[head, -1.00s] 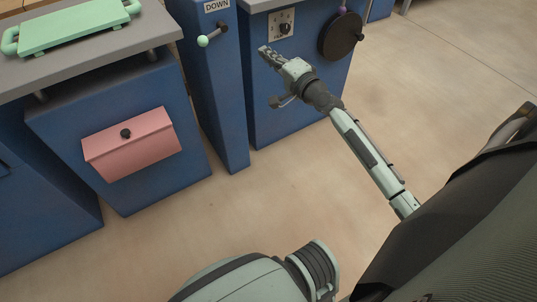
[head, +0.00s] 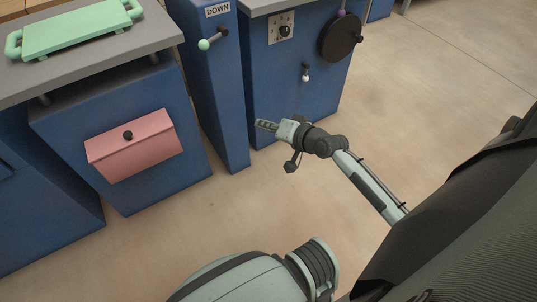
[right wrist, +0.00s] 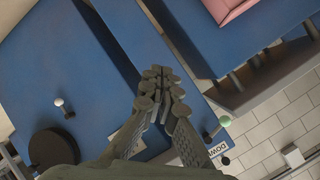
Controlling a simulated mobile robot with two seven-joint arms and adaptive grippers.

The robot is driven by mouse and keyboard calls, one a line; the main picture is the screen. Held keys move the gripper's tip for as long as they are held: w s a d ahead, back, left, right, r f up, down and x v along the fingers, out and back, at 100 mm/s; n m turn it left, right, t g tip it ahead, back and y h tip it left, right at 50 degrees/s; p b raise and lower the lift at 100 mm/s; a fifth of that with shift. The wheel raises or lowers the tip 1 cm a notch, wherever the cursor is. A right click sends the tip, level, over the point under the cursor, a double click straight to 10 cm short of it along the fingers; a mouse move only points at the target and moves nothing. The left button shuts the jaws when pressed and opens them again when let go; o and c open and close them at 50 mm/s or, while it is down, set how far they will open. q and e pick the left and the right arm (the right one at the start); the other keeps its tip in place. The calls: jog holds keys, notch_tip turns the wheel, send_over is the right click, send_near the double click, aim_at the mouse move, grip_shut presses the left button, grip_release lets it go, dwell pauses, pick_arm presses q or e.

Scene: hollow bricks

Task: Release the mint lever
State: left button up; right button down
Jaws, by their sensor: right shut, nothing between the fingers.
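The mint lever (head: 204,44) is a short dark rod with a round mint knob on the narrow blue post, just below a DOWN label. The knob also shows in the right wrist view (right wrist: 225,121), to the right of the fingers. My right gripper (head: 261,124) is shut and empty, in front of the blue cabinets and well below and to the right of the lever, apart from it. Its closed fingers show in the right wrist view (right wrist: 158,80). My left gripper is not in view.
A pink box (head: 134,147) with a dark knob is on the left cabinet, under a mint tray (head: 76,27). The right cabinet carries a dial (head: 284,31), a small white-tipped lever (head: 306,75) and a dark wheel (head: 340,38). The floor in front is clear.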

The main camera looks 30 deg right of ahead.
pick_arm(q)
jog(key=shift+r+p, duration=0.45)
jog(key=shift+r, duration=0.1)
pick_arm(e)
jog(key=s+a+f+n+g, duration=0.2)
jog(key=s+f+n+g, duration=0.1)
jog(key=s+f, duration=0.3)
jog(key=shift+f, duration=0.35)
jog(key=shift+a, duration=0.1)
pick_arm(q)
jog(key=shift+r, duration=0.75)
pick_arm(e)
jog(key=s+f+n+g+h, duration=0.2)
jog(key=s+n+g, duration=0.1)
jog(key=s, duration=0.5)
jog(key=s+f+n+g+h, duration=0.2)
jog(key=s+n+g, duration=0.1)
jog(key=s, duration=0.5)
jog(key=shift+s+d+n+g, duration=0.2)
jog(key=shift+s+n+g, duration=0.1)
